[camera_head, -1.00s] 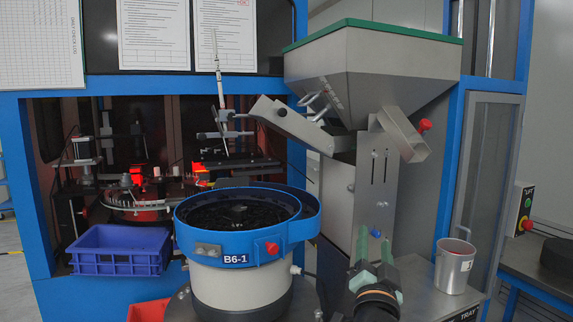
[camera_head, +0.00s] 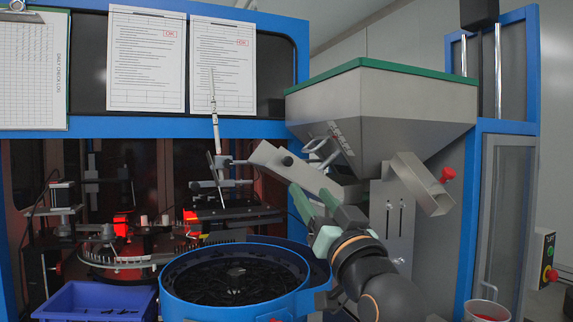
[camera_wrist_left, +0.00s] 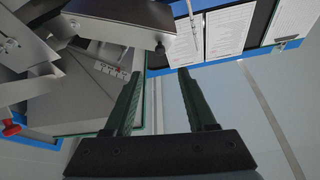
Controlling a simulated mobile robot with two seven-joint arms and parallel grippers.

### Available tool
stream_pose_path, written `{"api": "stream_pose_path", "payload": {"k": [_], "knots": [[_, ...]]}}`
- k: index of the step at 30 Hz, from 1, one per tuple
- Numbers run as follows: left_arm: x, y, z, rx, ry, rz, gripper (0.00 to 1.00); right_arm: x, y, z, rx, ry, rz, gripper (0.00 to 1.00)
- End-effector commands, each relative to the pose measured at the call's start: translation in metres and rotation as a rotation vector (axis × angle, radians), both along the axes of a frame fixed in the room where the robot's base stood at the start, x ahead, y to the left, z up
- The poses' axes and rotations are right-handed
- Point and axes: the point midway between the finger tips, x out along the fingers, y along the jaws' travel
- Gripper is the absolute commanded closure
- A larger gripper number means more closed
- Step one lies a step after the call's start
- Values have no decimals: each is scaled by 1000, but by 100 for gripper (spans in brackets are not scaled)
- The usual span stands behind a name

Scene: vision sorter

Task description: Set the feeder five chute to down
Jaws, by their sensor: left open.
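A grey metal chute (camera_head: 300,172) with a black knob (camera_head: 287,161) slopes below the hopper (camera_head: 380,112), its left end higher than its right. I see no label that names it as feeder five. My left gripper (camera_head: 311,193) is open and empty in front of the chute's lower part, pointing up and left. Whether it touches the chute cannot be told. In the left wrist view the fingers (camera_wrist_left: 160,76) are apart with nothing between them, and a grey metal part like the chute (camera_wrist_left: 118,25) lies just beyond the tips. My right gripper is not in view.
A blue-rimmed bowl (camera_head: 306,278) of dark parts stands below the gripper. A grey spout (camera_head: 418,184) with a red knob (camera_head: 447,174) sits to the right.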

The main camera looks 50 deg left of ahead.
Motion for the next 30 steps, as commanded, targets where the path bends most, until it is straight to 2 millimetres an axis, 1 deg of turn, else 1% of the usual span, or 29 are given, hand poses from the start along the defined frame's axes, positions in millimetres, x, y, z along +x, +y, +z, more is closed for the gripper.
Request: {"api": "stream_pose_path", "payload": {"k": [2, 5, 8, 12, 18, 24, 30], "knots": [[1, 3, 4, -1, -1, 2, 44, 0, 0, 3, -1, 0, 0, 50], [5, 14, 9, 0, -1, 4, 44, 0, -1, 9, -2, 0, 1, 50], [12, 29, 17, 0, -1, 4, 44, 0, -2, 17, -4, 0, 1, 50], [23, 55, 29, 0, 1, 4, 44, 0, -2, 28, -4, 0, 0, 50], [37, 86, 42, 0, 0, 3, 44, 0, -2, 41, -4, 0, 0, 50], [45, 102, 47, -1, -1, 1, 44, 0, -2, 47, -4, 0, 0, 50], [46, 106, 47, -1, -2, -1, 44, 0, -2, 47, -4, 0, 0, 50]]}}
